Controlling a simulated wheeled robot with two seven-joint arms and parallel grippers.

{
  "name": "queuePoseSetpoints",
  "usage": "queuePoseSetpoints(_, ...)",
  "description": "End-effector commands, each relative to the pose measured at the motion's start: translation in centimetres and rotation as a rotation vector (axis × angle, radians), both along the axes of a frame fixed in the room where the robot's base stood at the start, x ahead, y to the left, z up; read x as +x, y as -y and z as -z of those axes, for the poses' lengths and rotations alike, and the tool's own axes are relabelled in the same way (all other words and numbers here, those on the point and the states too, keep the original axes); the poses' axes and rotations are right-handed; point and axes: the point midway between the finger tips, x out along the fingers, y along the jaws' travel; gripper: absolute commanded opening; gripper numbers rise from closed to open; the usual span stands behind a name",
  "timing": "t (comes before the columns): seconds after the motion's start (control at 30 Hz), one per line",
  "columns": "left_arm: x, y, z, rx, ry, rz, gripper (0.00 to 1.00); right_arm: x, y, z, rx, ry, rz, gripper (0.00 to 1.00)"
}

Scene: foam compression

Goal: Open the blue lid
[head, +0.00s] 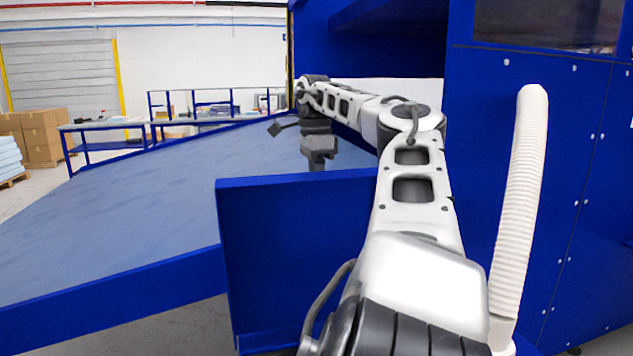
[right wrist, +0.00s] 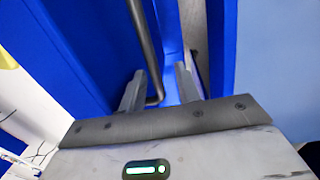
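A blue panel (head: 295,255), which looks like the lid, stands upright in front of the blue-edged table in the head view. My right arm reaches over it, with the right gripper (head: 316,152) just above and behind its top edge. In the right wrist view a grey rod handle (right wrist: 147,45) runs down along a blue panel (right wrist: 85,45) and bends at its lower end. The two fingers of the right gripper (right wrist: 160,92) are apart, with the bent end of the rod between them. I cannot tell whether they touch it. My left gripper is not in view.
A large blue cabinet (head: 545,190) fills the right side. The long grey-blue tabletop (head: 130,215) on the left is clear. Farther back are a blue-framed bench (head: 100,127), cardboard boxes (head: 40,135) and a stack of light blue sheets (head: 8,160).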

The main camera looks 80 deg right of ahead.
Motion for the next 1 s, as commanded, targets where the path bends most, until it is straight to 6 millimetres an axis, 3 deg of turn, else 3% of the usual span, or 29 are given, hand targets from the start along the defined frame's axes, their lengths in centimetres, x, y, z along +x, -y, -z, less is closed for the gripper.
queuePoseSetpoints(0.23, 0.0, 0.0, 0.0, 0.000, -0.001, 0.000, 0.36, -0.1, 0.2, -1.3, -0.002, 0.000, 0.004, 0.33)
queuePoseSetpoints(0.7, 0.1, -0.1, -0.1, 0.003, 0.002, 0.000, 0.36, 0.1, 0.6, -6.5, -0.001, -0.006, 0.006, 0.33)
queuePoseSetpoints(1.0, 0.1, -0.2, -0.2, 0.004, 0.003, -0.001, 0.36, 0.3, 0.6, -7.4, -0.001, -0.001, 0.001, 0.33)
